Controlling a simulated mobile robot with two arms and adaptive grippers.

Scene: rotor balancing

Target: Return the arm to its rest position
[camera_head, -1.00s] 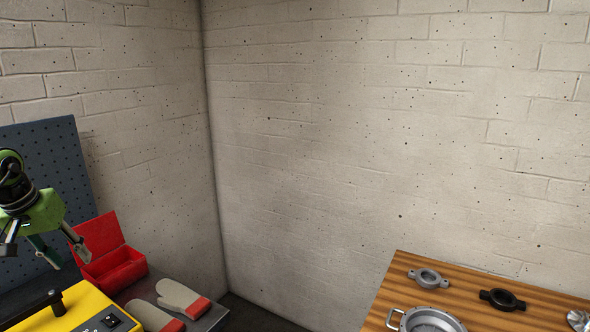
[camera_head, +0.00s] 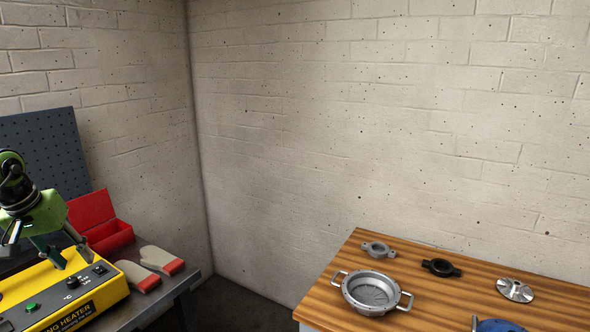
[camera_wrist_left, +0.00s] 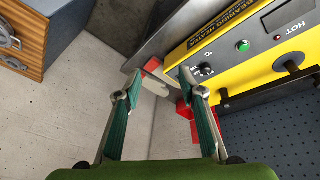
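The heater also shows in the left wrist view (camera_wrist_left: 240,62), beyond the fingers. The gripper looks apart from it. My right gripper is in neither view.
A red open box (camera_head: 108,234) and a pair of mitts (camera_head: 158,260) lie behind the heater. Floor separates the tables.

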